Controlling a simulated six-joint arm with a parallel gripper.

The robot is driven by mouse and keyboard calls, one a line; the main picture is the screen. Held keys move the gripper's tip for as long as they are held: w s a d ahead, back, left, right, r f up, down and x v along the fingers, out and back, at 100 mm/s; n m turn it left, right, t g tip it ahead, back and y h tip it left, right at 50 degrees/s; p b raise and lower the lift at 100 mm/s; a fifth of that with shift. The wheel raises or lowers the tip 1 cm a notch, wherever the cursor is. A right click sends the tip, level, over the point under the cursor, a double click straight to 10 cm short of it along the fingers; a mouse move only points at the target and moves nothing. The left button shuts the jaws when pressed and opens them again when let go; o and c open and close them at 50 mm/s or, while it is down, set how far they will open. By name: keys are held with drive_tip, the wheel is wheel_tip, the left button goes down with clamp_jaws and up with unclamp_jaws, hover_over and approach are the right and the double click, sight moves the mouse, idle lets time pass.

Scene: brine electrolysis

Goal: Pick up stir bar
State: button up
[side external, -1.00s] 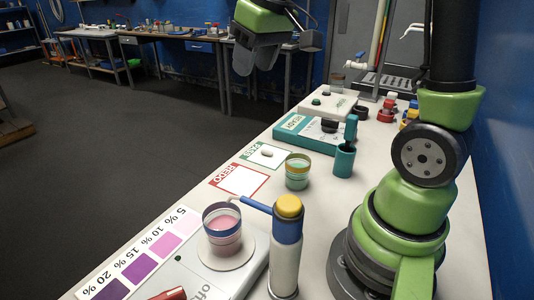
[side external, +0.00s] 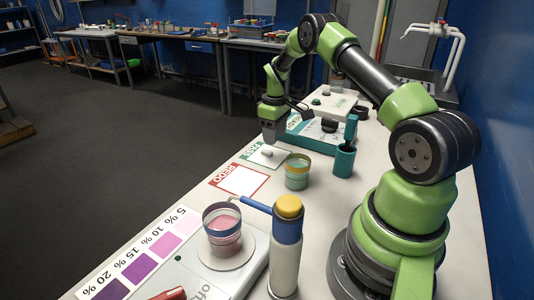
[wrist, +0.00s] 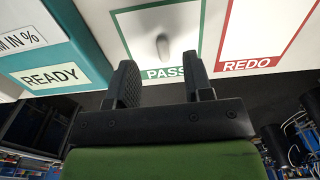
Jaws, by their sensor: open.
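The stir bar (side external: 268,152) is a small white capsule lying on the green-framed PASS card (side external: 252,158). My gripper (side external: 271,138) is above the card, close over the stir bar in the side view, pointing down. In the wrist view my gripper (wrist: 160,75) is open, with its two dark fingers apart and nothing between them. The stir bar (wrist: 162,46) shows there beyond the fingertips, roughly in line with the gap. It appears apart from both fingers.
The red REDO card (side external: 239,180) lies beside the PASS card. A cup of green liquid (side external: 297,172) stands near, to the right. The teal READY device (side external: 305,128) is just behind my gripper.

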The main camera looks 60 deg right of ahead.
sight(273, 153)
drive_tip(key=f, duration=0.6)
drive_tip(key=shift+w, duration=0.25)
drive_tip(key=shift+r, duration=0.1)
drive_tip(key=shift+c, duration=0.2)
clamp_jaws()
